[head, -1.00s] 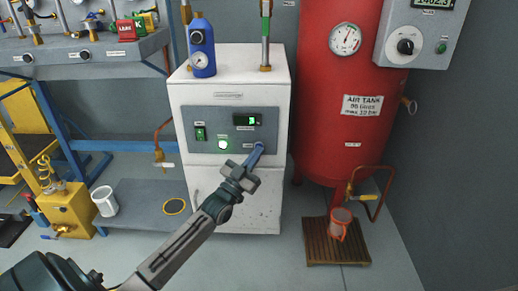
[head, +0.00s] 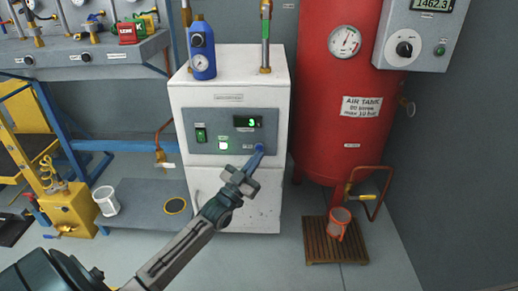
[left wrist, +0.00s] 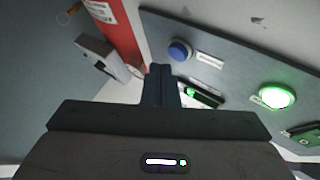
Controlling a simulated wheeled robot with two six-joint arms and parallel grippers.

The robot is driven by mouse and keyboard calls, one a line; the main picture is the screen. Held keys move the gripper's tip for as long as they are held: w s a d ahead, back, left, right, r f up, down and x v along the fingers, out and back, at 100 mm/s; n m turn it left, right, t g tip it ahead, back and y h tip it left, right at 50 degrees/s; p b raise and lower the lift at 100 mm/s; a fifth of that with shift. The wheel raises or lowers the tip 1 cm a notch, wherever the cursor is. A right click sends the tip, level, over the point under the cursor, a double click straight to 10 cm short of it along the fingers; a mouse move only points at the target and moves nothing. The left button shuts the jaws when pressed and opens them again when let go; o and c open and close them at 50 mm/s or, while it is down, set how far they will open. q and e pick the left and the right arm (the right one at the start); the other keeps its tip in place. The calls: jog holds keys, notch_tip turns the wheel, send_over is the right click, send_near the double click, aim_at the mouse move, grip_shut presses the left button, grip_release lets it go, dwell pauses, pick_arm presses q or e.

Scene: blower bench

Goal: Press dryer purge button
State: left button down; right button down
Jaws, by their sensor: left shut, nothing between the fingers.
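The white dryer cabinet (head: 232,190) stands in the middle of the head view. Its grey panel (head: 200,118) carries a green switch (head: 201,134), a lit green button (head: 222,145), a small display (head: 247,122) and a blue button at the lower right. My left gripper (head: 259,150) is shut and empty, its fingertips at the blue button and largely covering it in the head view. In the left wrist view the blue button (left wrist: 179,50) is visible just beyond the closed fingertips (left wrist: 161,70). Whether they touch it I cannot tell. My right gripper is not in view.
A red air tank (head: 335,130) stands right of the cabinet, with a grey control box (head: 412,35) beside it. A blue canister (head: 201,55) and a pipe stand on the cabinet. An orange-red cup (head: 338,222) sits on a wooden grate (head: 318,250). A bench is at left.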

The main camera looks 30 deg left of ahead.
pick_arm(q)
jog(key=s+d+p, duration=0.1)
jog(key=s+p, duration=0.1)
jog(key=s, duration=0.1)
jog(key=s+d+p, duration=0.1)
jog(key=shift+s+d, duration=0.15)
jog(key=shift+d, duration=0.15)
dwell(0.7)
